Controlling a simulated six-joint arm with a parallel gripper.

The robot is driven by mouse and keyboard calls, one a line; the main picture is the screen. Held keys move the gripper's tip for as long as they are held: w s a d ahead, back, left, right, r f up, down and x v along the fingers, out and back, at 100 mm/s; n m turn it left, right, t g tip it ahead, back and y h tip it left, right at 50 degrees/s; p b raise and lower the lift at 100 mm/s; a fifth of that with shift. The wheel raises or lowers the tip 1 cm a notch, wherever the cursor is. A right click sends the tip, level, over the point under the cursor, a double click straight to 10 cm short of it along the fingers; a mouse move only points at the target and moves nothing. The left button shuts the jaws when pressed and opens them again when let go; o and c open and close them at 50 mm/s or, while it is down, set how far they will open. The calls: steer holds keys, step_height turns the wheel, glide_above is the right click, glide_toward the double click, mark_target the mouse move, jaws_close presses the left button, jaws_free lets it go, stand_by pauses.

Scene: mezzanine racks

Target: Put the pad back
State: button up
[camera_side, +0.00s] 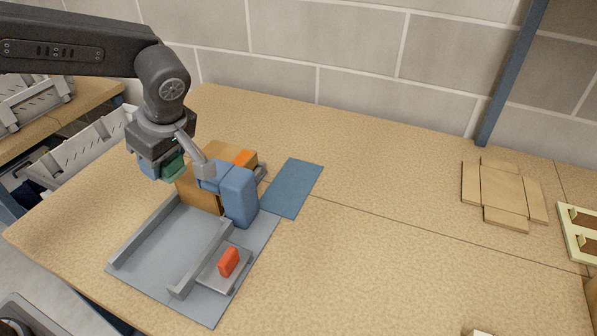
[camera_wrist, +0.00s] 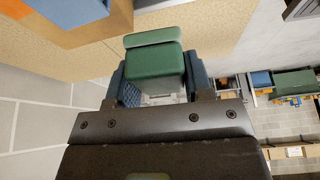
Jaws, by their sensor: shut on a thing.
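My gripper (camera_side: 163,162) is shut on a green block (camera_side: 173,166), which looks like the pad; it hangs left of a tan box (camera_side: 200,194). In the wrist view my gripper (camera_wrist: 158,78) has a blue-grey finger on each side of the green block (camera_wrist: 155,67), with a paler green strip along its far edge. The tan box stands at the back of a grey fixture (camera_side: 150,239) with raised rails. A blue block (camera_side: 240,197) stands upright against the box. The gap between the green block and the box cannot be judged exactly.
A red block (camera_side: 229,262) sits on a small grey plate at the fixture's front. A flat blue mat (camera_side: 293,188) lies to the right. A flat cardboard blank (camera_side: 504,193) lies far right. The table's middle is clear. A brick wall (camera_side: 350,50) stands behind.

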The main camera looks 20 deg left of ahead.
steer(key=w+d+m+t+h, duration=0.3)
steer(key=w+m+t+h, duration=0.15)
steer(key=w+m, duration=1.6)
steer(key=n, duration=0.4)
glide_above(301, 169)
steer(key=s, duration=0.1)
steer(key=shift+m, duration=0.25)
steer(key=f, duration=1.1)
steer(key=shift+s+a+f, duration=0.15)
steer(key=shift+a+f, duration=0.1)
steer(key=shift+a, duration=0.15)
steer(key=shift+d+f+g, duration=0.25)
steer(key=shift+d, duration=0.2)
steer(key=shift+f, duration=2)
steer(key=o, duration=0.9)
steer(key=shift+f, duration=0.15)
